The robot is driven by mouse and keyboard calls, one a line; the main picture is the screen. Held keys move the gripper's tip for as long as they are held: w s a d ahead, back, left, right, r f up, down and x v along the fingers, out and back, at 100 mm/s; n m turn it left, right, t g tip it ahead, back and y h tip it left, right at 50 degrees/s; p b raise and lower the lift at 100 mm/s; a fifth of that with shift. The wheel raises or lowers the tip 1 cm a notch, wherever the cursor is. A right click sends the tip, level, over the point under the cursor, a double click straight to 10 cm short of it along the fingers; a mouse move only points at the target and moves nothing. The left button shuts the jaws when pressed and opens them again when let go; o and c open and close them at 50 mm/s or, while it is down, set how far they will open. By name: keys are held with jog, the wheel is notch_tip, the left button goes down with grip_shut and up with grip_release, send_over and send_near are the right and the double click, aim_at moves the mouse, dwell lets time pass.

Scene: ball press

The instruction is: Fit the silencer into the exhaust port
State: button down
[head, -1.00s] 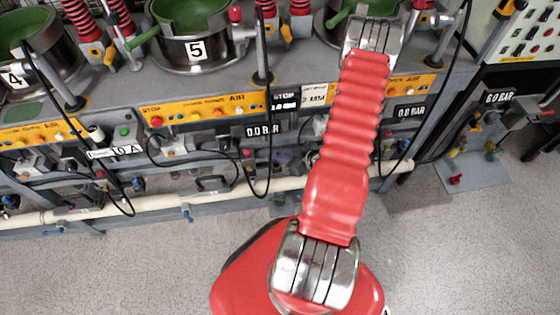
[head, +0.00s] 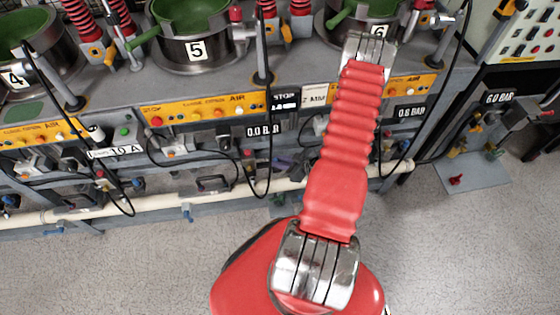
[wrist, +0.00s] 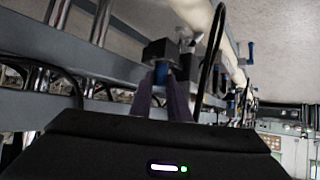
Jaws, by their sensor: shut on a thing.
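In the wrist view, my gripper (wrist: 161,88) shows as two purple fingers beyond the black wrist housing. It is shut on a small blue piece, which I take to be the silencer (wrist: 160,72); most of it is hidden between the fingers. A dark block (wrist: 157,49) sits just beyond the blue piece. I cannot tell whether they touch, nor make out the exhaust port. In the head view, my red arm reaches up over the press bench, and my gripper cannot be clearly made out.
A pale pipe (head: 155,208) runs along the bench's lower front; it also crosses the wrist view (wrist: 228,45). Black hoses (head: 266,130) hang down the front. A black cable loop (wrist: 208,60) hangs right of the fingers. The grey floor (head: 470,260) is open.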

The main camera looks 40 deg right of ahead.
jog(key=c, duration=1.7)
grip_release()
jog(key=shift+s+d+r, duration=0.1)
jog(key=shift+s+r, duration=0.2)
jog(key=shift+s, duration=0.05)
jog(key=v, duration=1.1)
jog(key=shift+s+r, duration=0.1)
